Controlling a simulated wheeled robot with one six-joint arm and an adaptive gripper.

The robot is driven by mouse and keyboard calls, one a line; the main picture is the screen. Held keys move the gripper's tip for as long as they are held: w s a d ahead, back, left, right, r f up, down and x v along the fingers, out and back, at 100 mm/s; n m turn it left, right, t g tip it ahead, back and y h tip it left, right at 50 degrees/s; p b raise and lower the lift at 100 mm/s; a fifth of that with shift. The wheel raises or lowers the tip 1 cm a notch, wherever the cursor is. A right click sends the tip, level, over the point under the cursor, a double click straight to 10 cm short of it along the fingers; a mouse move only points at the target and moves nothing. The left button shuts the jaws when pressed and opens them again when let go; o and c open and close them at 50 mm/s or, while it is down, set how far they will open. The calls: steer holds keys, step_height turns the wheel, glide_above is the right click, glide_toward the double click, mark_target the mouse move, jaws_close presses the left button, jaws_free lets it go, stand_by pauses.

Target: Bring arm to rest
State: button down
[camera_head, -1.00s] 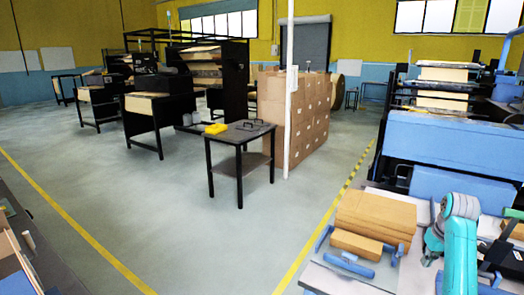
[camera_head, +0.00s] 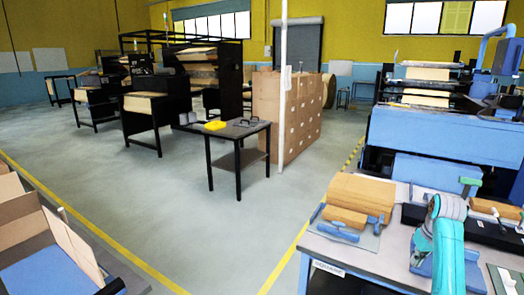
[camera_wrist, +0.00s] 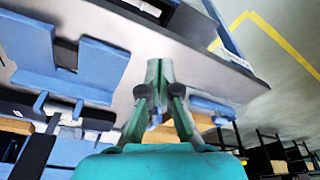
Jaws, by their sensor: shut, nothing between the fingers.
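My arm, teal and pale grey, rises at the lower right of the head view in front of a work table (camera_head: 390,262). My gripper (camera_wrist: 160,72) shows in the wrist view with its two green fingers brought together at the tips and nothing between them. The fingers point over a grey table surface and touch nothing that I can make out.
Tan stacked pieces (camera_head: 358,193) and a blue handled tool (camera_head: 337,231) lie on the table left of my arm. A blue machine (camera_head: 445,137) stands behind. An open carton (camera_head: 62,240) is at lower left. A dark side table (camera_head: 238,134) stands mid-floor; open floor lies around it.

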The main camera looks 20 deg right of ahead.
steer(key=a+f+t+h, duration=0.1)
steer(key=a+f+t, duration=0.1)
steer(key=a+f, duration=1.5)
steer(key=s+a+f+n+t, duration=0.1)
steer(key=s+a+f+t, duration=0.3)
steer(key=s+a+f, duration=0.9)
steer(key=s+a+r+n+t, duration=0.1)
steer(key=s+a+r+t, duration=0.1)
steer(key=s+a+r, duration=0.35)
steer(key=s+a+r+t, duration=0.1)
steer(key=s+a+r, duration=0.1)
steer(key=s+a, duration=0.6)
steer(key=s+a+r+n+t+y, duration=0.1)
steer(key=s+a+r, duration=0.1)
steer(key=s+r, duration=0.5)
steer(key=s+a+r+t, duration=0.2)
steer(key=s+r, duration=0.5)
steer(key=r, duration=0.3)
steer(key=shift+s+r+n+t+y, duration=0.3)
steer(key=shift+s+r+n+y, duration=0.1)
